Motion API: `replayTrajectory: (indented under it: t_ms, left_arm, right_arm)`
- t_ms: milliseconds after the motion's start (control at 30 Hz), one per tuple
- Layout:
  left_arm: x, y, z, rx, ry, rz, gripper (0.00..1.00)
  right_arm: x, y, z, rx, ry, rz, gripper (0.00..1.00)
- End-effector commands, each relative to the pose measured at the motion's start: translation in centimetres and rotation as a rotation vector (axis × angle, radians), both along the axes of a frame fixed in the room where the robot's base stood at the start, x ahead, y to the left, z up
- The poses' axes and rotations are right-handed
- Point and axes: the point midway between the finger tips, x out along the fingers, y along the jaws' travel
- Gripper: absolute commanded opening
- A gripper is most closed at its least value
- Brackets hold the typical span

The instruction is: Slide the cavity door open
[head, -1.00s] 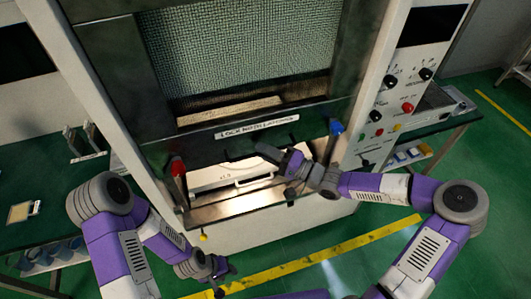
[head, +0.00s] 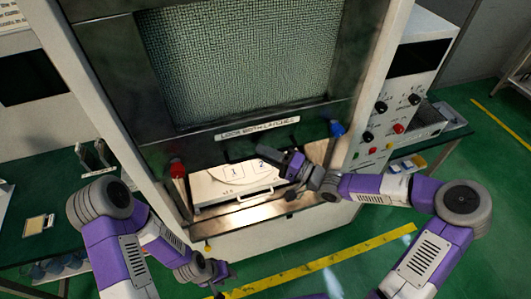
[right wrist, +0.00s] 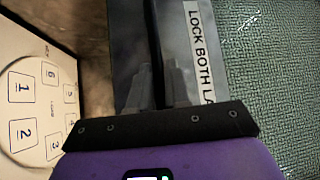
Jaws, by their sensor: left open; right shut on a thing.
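The cavity door (head: 190,148) is a dark panel with a large mesh window (head: 250,65) and a white label about locking latches (head: 257,128). Below its lower edge the cavity is open in a low gap, showing a lit white tray (head: 222,191) with numbered squares; the numbers also show in the right wrist view (right wrist: 22,105). My right gripper (head: 272,155) is shut on the door's dark handle just below the label; its fingers partly hide the handle. My left gripper (head: 230,272) is open and empty, low in front of the cabinet, clear of the door.
A red latch knob (head: 177,170) and a blue one (head: 338,128) sit at the door's lower corners. A control panel (head: 392,125) with knobs is on the right. Green side tables (head: 90,215) stand beside the cabinet. The green floor has a yellow stripe (head: 340,256).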

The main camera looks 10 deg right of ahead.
Motion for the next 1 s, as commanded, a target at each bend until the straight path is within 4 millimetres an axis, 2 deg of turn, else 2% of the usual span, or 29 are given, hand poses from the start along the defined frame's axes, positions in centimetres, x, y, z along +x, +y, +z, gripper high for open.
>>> replayTrajectory:
  t_ms: [100, 133, 233, 267, 567, 1000]
  left_arm:
    - [0.0, 0.0, 0.0, 0.0, 0.0, 0.0, 0.43]
    - [0.0, 0.0, 0.0, 0.0, 0.0, 0.0, 0.43]
    - [0.0, 0.0, 0.0, 0.0, 0.0, 0.0, 0.43]
    - [0.0, 0.0, 0.0, 0.0, 0.0, 0.0, 0.43]
    - [0.0, 0.0, 0.0, 0.0, 0.0, 0.0, 0.43]
    - [0.0, 0.0, -0.3, 0.0, 0.0, 0.0, 0.43]
  right_arm:
    - [-0.1, 0.1, 0.0, 0.0, -0.001, 0.002, 0.0]
    - [-0.1, 0.1, 0.0, 0.0, -0.001, 0.002, 0.19]
    - [0.0, 0.0, 0.0, 0.0, 0.0, 0.001, 0.34]
    - [0.0, 0.0, 0.0, 0.0, 0.0, 0.001, 0.36]
    - [-0.1, -0.2, -0.1, -0.001, 0.0, -0.001, 0.36]
    - [-3.5, -5.5, -0.9, -0.003, 0.0, -0.002, 0.36]
